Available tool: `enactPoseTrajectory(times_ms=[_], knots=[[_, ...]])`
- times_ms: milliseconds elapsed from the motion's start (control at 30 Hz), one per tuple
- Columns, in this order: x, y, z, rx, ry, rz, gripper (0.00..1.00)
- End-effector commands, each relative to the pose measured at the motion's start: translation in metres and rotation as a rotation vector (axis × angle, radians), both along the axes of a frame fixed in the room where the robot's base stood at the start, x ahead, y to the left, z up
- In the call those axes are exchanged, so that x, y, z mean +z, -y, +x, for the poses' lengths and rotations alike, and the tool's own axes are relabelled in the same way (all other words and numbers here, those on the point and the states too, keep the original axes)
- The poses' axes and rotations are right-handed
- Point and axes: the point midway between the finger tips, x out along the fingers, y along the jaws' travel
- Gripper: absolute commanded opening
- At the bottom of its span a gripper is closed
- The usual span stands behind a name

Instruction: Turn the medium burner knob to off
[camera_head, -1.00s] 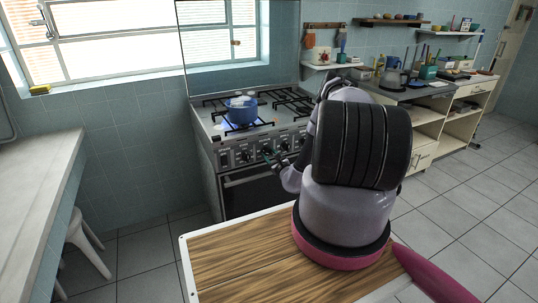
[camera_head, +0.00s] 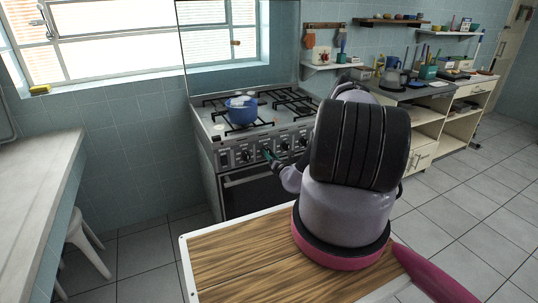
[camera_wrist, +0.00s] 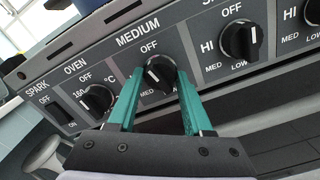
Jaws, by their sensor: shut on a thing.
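The medium burner knob (camera_wrist: 159,72) is a black round knob under the labels MEDIUM and OFF in the wrist view. My gripper (camera_wrist: 160,80) has its two green fingers on either side of this knob and is shut on it. The knob's white mark lies on its upper left part and points roughly up toward OFF; its exact angle is hard to tell. In the head view my gripper (camera_head: 267,155) is at the front panel of the stove (camera_head: 215,125), partly hidden by my arm.
A blue pot (camera_head: 241,111) stands on a left burner, with no flame visible. The oven knob (camera_wrist: 97,101) is left of the medium knob; another burner knob (camera_wrist: 240,40) is to its right. The oven door handle (camera_head: 245,178) runs below the panel.

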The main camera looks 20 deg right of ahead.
Motion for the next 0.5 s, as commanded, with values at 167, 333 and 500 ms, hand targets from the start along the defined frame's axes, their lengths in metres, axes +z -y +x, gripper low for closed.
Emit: enactPoseTrajectory(times_ms=[167, 333, 500], knots=[[-0.0001, 0.0009, -0.0002, -0.002, -0.005, 0.154, 0.19], [0.0000, 0.0007, -0.0001, -0.001, -0.005, 0.165, 0.19], [-0.0001, 0.0010, -0.0002, -0.002, -0.007, 0.204, 0.19]])
